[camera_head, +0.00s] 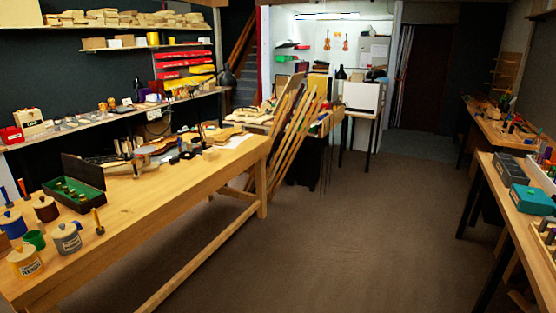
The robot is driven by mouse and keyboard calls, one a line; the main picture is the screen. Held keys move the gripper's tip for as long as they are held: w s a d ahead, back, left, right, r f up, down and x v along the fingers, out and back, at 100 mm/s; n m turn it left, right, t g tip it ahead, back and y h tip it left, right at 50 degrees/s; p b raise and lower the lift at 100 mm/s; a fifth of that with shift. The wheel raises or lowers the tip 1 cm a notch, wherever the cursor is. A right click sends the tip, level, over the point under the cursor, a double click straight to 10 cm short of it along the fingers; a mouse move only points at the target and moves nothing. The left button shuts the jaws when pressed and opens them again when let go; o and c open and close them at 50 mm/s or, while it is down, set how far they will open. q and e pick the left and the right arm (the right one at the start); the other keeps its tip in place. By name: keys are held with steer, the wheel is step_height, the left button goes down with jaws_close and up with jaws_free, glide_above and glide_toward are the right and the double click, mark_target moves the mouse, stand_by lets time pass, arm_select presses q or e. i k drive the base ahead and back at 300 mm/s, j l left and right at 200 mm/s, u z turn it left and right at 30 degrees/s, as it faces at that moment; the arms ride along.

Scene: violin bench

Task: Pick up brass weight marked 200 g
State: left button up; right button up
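A dark box (98,194) with a green lining stands on the left wooden bench (160,205), its dark lid (82,170) raised at the back. Several small brass-coloured pieces (62,187) sit inside it; they look like weights. They are too small for any marking to be read, so I cannot tell which one is 200 g. Neither of my grippers shows in this view.
Labelled jars (25,262), a green cup (35,239) and an upright wooden-handled tool (98,221) stand near the box. Violin parts and tools crowd the bench's far half. Wooden boards (300,130) lean beyond its far end. The brown floor (340,240) in the middle is clear.

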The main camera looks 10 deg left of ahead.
mark_target(82, 199)
steer(key=i+j+u, duration=0.2)
steer(key=i+u, duration=0.65)
steer(key=i, duration=0.2)
steer(key=i+l+u, duration=0.1)
steer(key=i+u, duration=0.35)
steer(key=i+l+u, duration=0.45)
steer(key=i, duration=0.15)
steer(key=j, duration=0.1)
